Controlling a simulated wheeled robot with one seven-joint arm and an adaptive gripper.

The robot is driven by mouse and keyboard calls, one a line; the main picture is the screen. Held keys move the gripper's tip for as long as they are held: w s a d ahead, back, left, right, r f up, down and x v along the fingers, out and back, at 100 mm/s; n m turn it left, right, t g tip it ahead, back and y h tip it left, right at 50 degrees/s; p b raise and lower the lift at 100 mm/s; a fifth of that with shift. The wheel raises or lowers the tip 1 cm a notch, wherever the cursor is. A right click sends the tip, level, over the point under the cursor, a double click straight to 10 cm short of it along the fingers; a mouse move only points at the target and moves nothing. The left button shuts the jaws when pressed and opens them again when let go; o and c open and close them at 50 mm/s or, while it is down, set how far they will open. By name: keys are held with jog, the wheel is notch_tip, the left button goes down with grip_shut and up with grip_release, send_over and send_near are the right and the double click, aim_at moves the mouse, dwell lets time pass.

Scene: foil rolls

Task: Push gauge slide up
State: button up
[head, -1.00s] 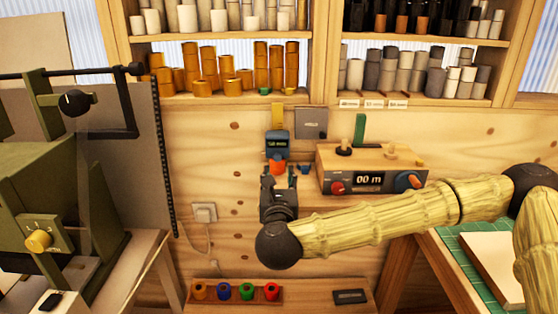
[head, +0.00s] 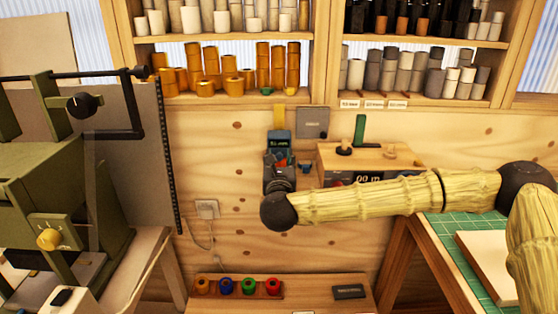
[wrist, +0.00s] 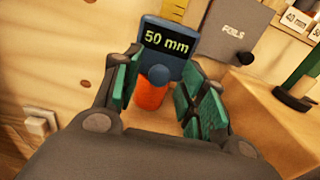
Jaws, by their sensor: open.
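The gauge is a blue-grey housing (head: 277,138) on the wooden wall, with a yellow scale strip (head: 279,117) above it. In the wrist view the gauge housing (wrist: 168,45) reads 50 mm, and an orange cylinder-like part (wrist: 149,97) with a grey knob (wrist: 158,75) sits below the display. I take this orange part to be the slide. My gripper (wrist: 162,88) is open, one green-padded finger on each side of the knob and orange part. Contact cannot be told. In the head view my gripper (head: 279,172) is just below the gauge and hides the orange part.
A grey foils plate (head: 312,123) is right of the gauge. A wooden-topped meter box (head: 370,158) stands right, partly behind my arm. A rack of coloured rolls (head: 237,288) lies below. A green machine (head: 60,190) stands left. Shelves of rolls are above.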

aim_at(279, 135)
grip_shut()
notch_tip(279, 135, up, 8)
dwell(0.4)
grip_release()
jog(key=shift+r, duration=0.1)
jog(key=s, duration=1.2)
